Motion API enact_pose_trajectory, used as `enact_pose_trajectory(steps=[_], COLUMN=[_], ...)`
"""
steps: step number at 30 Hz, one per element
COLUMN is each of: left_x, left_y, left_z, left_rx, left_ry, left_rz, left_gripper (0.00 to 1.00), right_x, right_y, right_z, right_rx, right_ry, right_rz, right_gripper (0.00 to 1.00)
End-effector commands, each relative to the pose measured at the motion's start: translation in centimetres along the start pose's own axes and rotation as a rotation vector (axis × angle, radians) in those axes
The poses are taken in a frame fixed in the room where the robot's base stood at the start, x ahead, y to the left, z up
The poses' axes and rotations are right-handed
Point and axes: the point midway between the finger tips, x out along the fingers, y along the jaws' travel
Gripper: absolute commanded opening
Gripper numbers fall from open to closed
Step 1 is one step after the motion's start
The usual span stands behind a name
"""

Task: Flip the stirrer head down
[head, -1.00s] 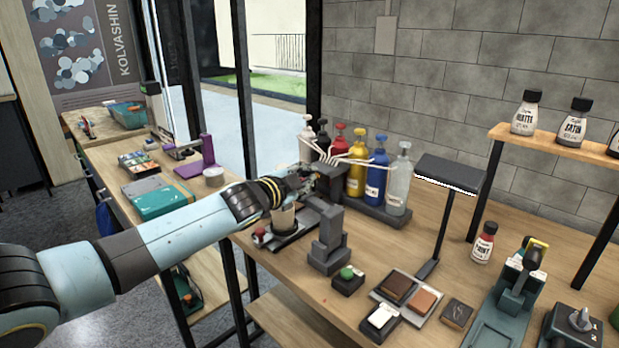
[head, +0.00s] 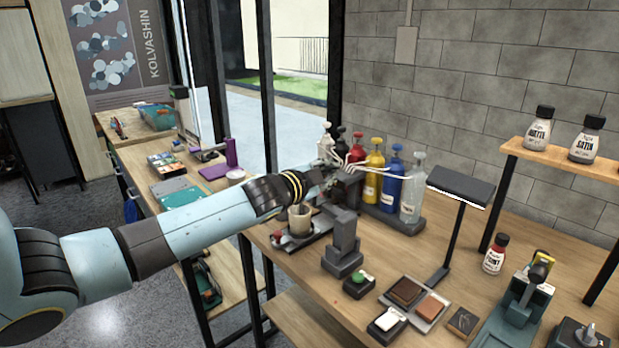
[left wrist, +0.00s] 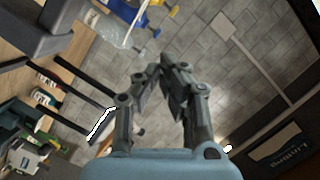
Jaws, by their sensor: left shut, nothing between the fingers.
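The dark grey stirrer (head: 343,243) stands on the bench in the head view, with its upright column and block base in plain sight. Its head is partly hidden near my left gripper, so I cannot tell its tilt. A beige cup (head: 300,221) sits on a dark tray to the left of the column. My left gripper (head: 332,175) is above and behind the cup, near the top of the stirrer. In the left wrist view its fingers (left wrist: 164,72) come together with nothing between them. My right gripper is not in view.
Several pump bottles, such as the blue one (head: 391,180), stand in a rack behind the gripper. A dark lamp (head: 460,187) stands to the right. A green-button box (head: 359,283) and tiles (head: 405,292) lie in front. Purple and teal items are on the left bench.

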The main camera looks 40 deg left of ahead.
Motion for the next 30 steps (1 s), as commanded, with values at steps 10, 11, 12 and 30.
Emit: enact_pose_trajectory(steps=[10,11,12,30], left_x=[-6.4,-6.8,-7.3,-8.6], left_y=[0.4,0.3,0.2,-0.1], left_z=[0.6,0.6,0.7,0.5], left_rx=[0.004,0.006,0.005,-0.001], left_ry=[-0.002,-0.003,-0.004,-0.004], left_rz=[0.007,0.007,0.007,0.004], left_gripper=[0.0,0.0,0.0,0.0], right_x=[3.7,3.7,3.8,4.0], right_y=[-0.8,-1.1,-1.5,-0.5], right_z=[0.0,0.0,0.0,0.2], right_rx=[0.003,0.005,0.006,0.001], right_ry=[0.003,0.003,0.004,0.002], right_rz=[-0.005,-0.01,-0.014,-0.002], right_gripper=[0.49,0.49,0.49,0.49])
